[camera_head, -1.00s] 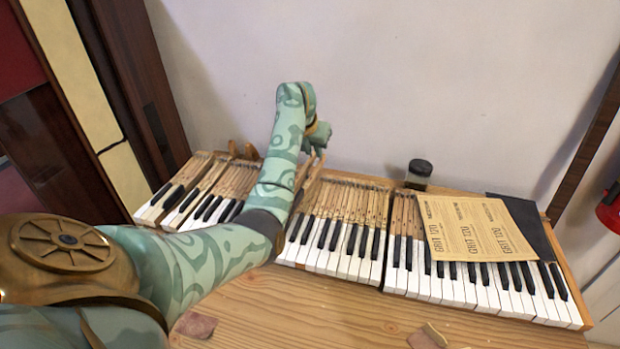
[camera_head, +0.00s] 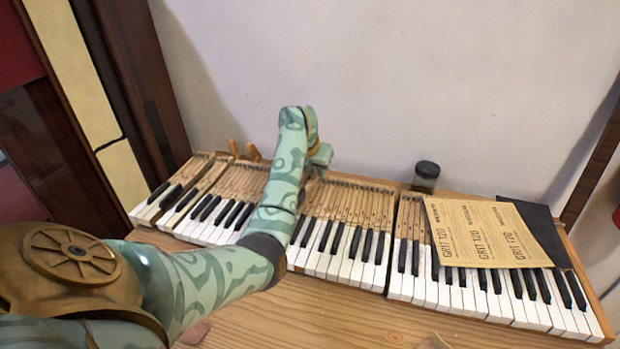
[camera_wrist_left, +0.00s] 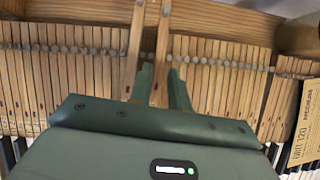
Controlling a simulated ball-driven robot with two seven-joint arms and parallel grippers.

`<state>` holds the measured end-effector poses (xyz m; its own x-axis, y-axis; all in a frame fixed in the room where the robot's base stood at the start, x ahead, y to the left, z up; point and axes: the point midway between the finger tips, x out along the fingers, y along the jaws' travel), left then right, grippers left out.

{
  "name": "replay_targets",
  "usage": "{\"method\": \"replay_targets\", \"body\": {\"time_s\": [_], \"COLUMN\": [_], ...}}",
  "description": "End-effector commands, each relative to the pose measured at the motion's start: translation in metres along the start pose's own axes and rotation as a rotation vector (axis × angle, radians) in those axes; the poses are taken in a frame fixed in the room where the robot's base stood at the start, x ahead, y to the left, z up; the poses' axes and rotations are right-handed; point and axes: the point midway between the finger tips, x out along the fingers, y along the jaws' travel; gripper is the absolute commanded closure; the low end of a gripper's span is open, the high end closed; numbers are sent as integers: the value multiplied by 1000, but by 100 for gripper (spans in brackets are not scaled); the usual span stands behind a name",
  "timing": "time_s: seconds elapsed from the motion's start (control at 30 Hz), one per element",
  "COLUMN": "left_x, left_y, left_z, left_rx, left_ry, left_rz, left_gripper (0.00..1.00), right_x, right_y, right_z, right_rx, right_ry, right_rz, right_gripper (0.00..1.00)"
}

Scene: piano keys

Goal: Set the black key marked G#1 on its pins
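My left gripper (camera_head: 318,165) is low over the wooden rear part of the keyboard, partly behind my own left forearm. In the left wrist view its two green fingers (camera_wrist_left: 161,80) stand on either side of a bare wooden key stick (camera_wrist_left: 162,40). Whether they press on it is unclear. A second wooden stick (camera_wrist_left: 136,45) lies just left of the left finger. Both sticks reach past the pin row toward the back rail. The G#1 mark and the key's black part are not readable in either view. My right gripper is not in view.
The piano keyboard (camera_head: 335,262) lies on a wooden table (camera_head: 290,315) against a wall. Grit 120 sandpaper (camera_head: 478,237) and a dark sheet (camera_head: 540,230) cover part of its right section. A dark-lidded jar (camera_head: 426,173) stands behind.

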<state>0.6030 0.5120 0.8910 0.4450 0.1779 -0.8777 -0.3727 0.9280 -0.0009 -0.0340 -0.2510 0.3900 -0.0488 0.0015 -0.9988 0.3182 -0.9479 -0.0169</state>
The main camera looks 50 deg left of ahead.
Motion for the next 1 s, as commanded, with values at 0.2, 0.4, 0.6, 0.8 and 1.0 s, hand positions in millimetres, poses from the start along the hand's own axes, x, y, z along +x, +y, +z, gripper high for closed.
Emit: {"method": "replay_targets", "body": {"time_s": [0.2,0.4,0.6,0.8,1.0], "left_x": [4,7,11,14,15], "left_y": [0,0,0,0,0], "left_z": [-2,-4,-6,-8,-8], "left_rx": [0,0,0,0,0], "left_ry": [1,1,1,1,0], "left_rz": [0,-1,0,0,0], "left_gripper": [81,81,81,81,81], "right_x": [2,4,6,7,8], "right_y": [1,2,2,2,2], "right_z": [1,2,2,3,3], "right_rx": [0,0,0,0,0], "right_ry": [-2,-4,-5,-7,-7], "right_rz": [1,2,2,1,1], "right_gripper": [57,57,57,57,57]}}
